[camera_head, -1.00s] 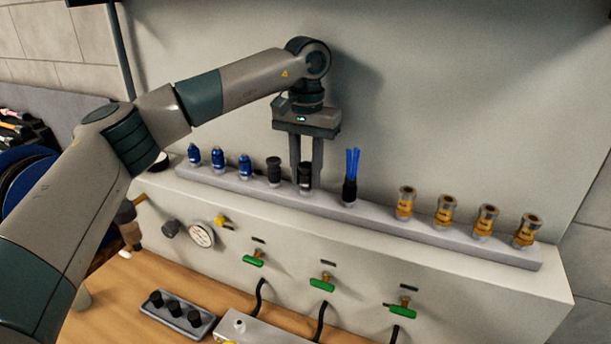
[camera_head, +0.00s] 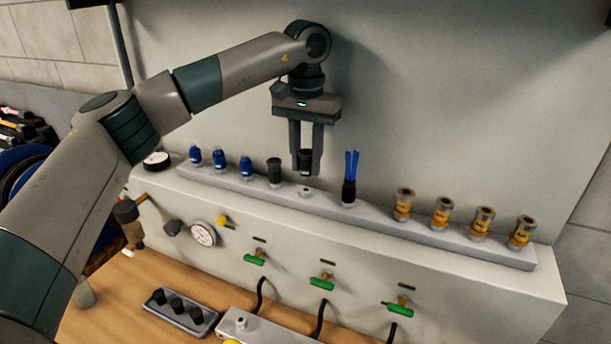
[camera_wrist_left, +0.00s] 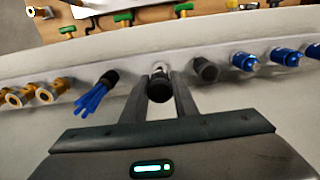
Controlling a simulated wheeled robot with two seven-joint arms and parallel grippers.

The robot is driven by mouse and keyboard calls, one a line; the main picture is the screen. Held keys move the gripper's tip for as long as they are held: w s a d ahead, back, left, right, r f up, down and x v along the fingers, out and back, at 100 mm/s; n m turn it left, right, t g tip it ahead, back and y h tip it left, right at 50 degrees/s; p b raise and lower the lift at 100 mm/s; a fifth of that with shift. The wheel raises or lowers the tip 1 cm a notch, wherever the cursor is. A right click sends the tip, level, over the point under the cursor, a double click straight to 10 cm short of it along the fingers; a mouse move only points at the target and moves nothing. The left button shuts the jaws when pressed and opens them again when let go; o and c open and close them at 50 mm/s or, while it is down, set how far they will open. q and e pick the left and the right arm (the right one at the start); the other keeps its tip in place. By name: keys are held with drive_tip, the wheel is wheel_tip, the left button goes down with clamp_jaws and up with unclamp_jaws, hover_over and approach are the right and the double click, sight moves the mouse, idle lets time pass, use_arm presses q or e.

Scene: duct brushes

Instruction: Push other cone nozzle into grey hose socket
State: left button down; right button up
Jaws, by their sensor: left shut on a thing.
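My left gripper (camera_head: 306,172) is shut on a black nozzle (camera_head: 305,158), which it holds upright just above a bare peg (camera_head: 305,191) on the grey rail. The held nozzle also shows between the fingers in the left wrist view (camera_wrist_left: 160,88). A similar black nozzle (camera_head: 275,172) stands on the rail just left of the peg; it shows to the right of the fingers in the left wrist view (camera_wrist_left: 206,70). I cannot make out a grey hose socket for certain. My right gripper is not in view.
The rail (camera_head: 375,214) also carries several blue fittings (camera_head: 220,158), a black piece with blue strands (camera_head: 349,185) and several brass fittings (camera_head: 441,213). Green-handled valves (camera_head: 322,282) and a gauge (camera_head: 203,234) are on the front panel below. A tray (camera_head: 207,325) with black pieces lies on the bench.

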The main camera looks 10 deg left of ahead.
use_arm(q)
drive_tip(key=shift+r+p, duration=0.55)
drive_tip(key=shift+r, duration=0.4)
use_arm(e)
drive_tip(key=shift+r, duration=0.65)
